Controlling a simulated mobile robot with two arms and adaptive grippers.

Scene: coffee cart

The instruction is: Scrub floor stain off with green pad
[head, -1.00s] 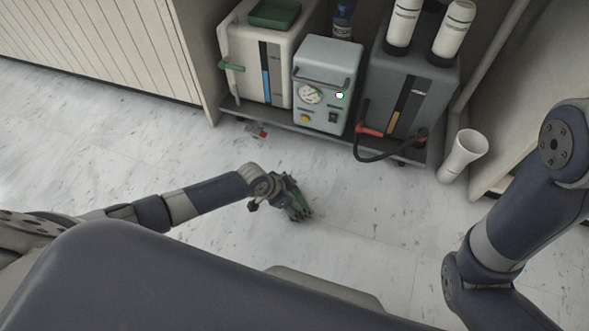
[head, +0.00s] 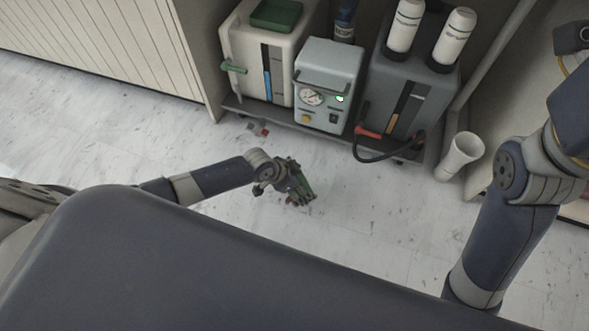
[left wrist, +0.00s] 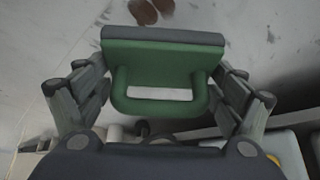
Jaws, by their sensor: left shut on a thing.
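My left gripper (head: 298,191) is low over the floor in front of the cart. It is shut on the green pad (left wrist: 165,62), which has a green loop handle and a dark grey layer along its far edge. In the left wrist view, the fingers stand on both sides of the handle. In the head view the gripper mostly hides the pad. A brown stain (left wrist: 148,9) in blotches shows on the floor just beyond the pad, cut by the top edge of the wrist view. I cannot tell whether the pad touches the floor. My right gripper is out of view.
The low cart shelf (head: 238,106) holds a cream box (head: 246,60), a pale blue unit with a gauge (head: 328,65) and a dark grey tank (head: 440,95) with a black hose. Small red debris (head: 263,131) lies near the shelf.

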